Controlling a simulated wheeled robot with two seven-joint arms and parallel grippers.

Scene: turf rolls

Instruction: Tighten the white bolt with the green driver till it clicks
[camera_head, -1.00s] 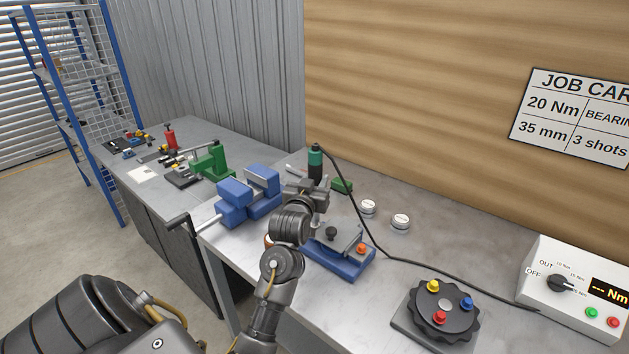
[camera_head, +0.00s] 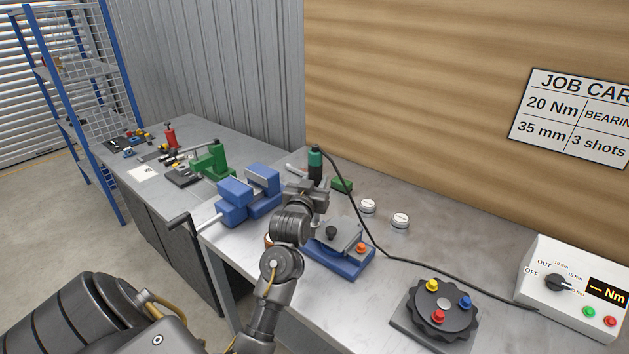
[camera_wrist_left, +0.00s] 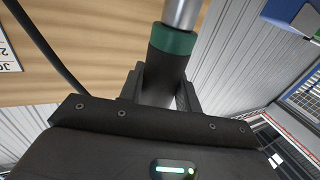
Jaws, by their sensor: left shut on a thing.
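The green driver (camera_head: 315,160) is upright, with a dark body, a green band and a black cord from its top. My left gripper (camera_head: 318,196) is shut around its body, above or beside the blue fixture (camera_head: 338,262). In the left wrist view the driver (camera_wrist_left: 174,42) shows its green band and silver shaft, with its dark body between the fingers (camera_wrist_left: 165,88). I cannot make out a white bolt. A dark round plate (camera_head: 424,314) carries yellow, blue and red knobs around a pale centre. My right gripper is not in view.
A blue vise (camera_head: 233,201) stands left of the gripper. Two round white-topped pieces (camera_head: 400,220) lie behind the fixture. The cord (camera_head: 440,269) runs across the bench to the white control box (camera_head: 567,306), whose display reads "--- Nm". Bare bench lies between fixture and round plate.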

